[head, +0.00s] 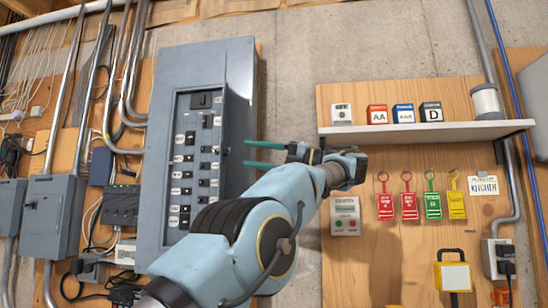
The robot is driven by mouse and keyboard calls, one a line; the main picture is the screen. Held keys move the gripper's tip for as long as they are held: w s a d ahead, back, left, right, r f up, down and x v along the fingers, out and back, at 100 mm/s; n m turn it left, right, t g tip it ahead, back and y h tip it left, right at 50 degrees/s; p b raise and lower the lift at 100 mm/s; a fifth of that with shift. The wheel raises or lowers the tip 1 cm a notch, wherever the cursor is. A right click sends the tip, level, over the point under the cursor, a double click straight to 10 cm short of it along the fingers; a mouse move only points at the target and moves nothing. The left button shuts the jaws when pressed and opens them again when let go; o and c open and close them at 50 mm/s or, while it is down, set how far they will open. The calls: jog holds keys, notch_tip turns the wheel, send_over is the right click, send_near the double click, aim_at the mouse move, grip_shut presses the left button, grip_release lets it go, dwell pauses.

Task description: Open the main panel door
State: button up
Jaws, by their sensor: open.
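The main panel (165,80) is a tall grey breaker box on the wall, left of centre. Its breakers (207,150) are exposed in the middle. The panel door (236,135) shows as a narrow darker grey face along the right of the breakers, standing out from the box, so the door looks swung open. My gripper (246,153) is just right of the door, its two teal fingers pointing left and apart, with nothing seen between them. The fingertips overlap the door's right edge in the picture; contact cannot be told. My arm hides the panel's lower right.
A shelf (430,132) with small boxes and a white spool is on the right. Conduits and smaller grey boxes (53,215) crowd the left.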

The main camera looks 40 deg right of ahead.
jog(key=shift+p+v, duration=1.8)
jog(key=shift+v, duration=1.15)
